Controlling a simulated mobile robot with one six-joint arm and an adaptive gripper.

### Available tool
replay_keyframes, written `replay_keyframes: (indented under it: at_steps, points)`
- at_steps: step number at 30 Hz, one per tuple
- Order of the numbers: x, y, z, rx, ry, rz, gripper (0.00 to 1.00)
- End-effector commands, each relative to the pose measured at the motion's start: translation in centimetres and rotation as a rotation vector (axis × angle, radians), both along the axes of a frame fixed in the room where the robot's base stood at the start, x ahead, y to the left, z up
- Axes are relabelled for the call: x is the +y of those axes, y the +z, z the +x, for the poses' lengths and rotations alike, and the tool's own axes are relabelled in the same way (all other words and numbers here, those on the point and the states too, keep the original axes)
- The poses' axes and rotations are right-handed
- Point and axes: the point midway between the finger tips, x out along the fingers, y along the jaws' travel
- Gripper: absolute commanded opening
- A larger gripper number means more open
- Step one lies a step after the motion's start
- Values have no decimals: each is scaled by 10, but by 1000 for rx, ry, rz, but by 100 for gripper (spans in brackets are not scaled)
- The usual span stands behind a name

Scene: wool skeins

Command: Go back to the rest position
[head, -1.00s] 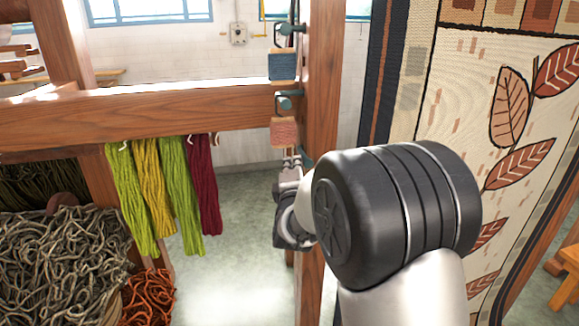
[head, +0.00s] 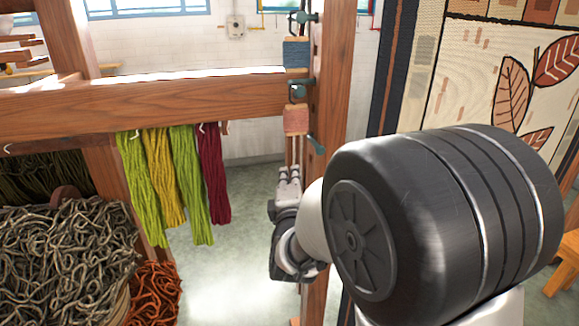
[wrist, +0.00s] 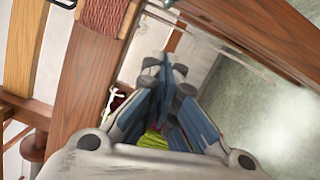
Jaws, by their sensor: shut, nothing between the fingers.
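My gripper (head: 290,178) is beside the wooden post, below the pink wound yarn, with its fingers together and empty. In the wrist view its blue-grey fingers (wrist: 163,75) meet in the middle. Skeins hang from hooks on the crossbeam to its left: a lime green skein (head: 140,190), a yellow one (head: 165,175), another green one (head: 188,190) and a dark red one (head: 212,175). A bit of yellow-green (wrist: 152,142) shows behind the fingers in the wrist view.
The wooden crossbeam (head: 170,105) joins the upright post (head: 330,90). Pink yarn (head: 296,121) and blue yarn (head: 296,52) are wound on the post's side. A basket of grey yarn (head: 60,250) and orange yarn (head: 153,290) are at lower left. A leaf-pattern tapestry (head: 460,85) hangs at right.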

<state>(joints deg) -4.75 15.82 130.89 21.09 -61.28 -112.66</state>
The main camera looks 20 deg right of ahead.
Motion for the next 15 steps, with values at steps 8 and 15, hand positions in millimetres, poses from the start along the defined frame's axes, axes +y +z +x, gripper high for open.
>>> replay_keyframes:
  at_steps: [8,15]
  points:
    - [14,-2,-25,87,71,277,0]
    - [41,-27,-106,361,55,864,0]
